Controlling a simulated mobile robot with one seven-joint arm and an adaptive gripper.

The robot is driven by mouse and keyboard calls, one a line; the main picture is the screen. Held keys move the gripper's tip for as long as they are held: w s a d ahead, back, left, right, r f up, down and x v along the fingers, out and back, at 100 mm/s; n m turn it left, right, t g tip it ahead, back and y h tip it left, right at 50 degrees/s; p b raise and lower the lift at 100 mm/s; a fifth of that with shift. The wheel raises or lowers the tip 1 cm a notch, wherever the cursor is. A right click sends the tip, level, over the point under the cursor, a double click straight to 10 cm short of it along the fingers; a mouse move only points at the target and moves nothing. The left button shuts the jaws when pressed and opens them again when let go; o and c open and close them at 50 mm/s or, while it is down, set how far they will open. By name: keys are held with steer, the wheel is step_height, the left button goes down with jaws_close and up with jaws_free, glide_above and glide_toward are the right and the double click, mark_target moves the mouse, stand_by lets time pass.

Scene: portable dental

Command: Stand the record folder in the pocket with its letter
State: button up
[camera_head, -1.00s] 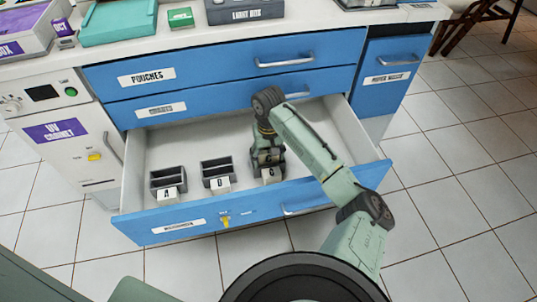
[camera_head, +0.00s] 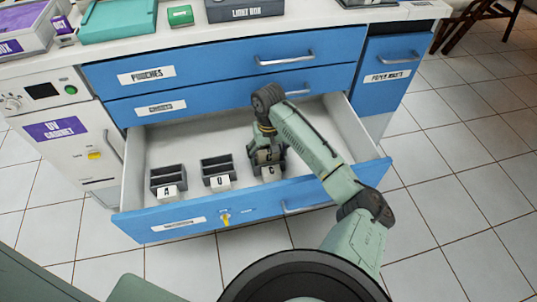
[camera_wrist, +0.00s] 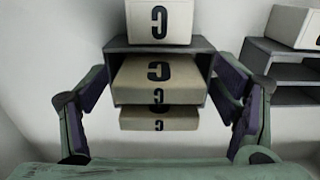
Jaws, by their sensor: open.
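The C pocket, a small grey box (camera_wrist: 117,60), stands in the open drawer and is mostly hidden by my arm in the head view. Its cream C tag (camera_wrist: 158,20) shows at the top of the wrist view and in the head view (camera_head: 268,172). The cream record folder (camera_wrist: 135,77), lettered C, sits in the pocket's opening. More C-lettered cream faces show below it; I cannot tell if they are all one folder. My gripper (camera_wrist: 160,88) is open, one finger on each side of the folder, with visible gaps. It points down over the pocket (camera_head: 266,152).
Pockets A (camera_head: 166,176) and D (camera_head: 217,168) stand empty-looking to the left in the drawer. The drawer front (camera_head: 190,221) has a yellow key. Free drawer floor (camera_head: 185,140) lies behind the pockets. Closed blue drawers (camera_head: 215,63) rise behind.

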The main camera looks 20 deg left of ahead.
step_height(320, 180, up, 12)
steer(key=shift+r, duration=0.25)
stand_by(0.6)
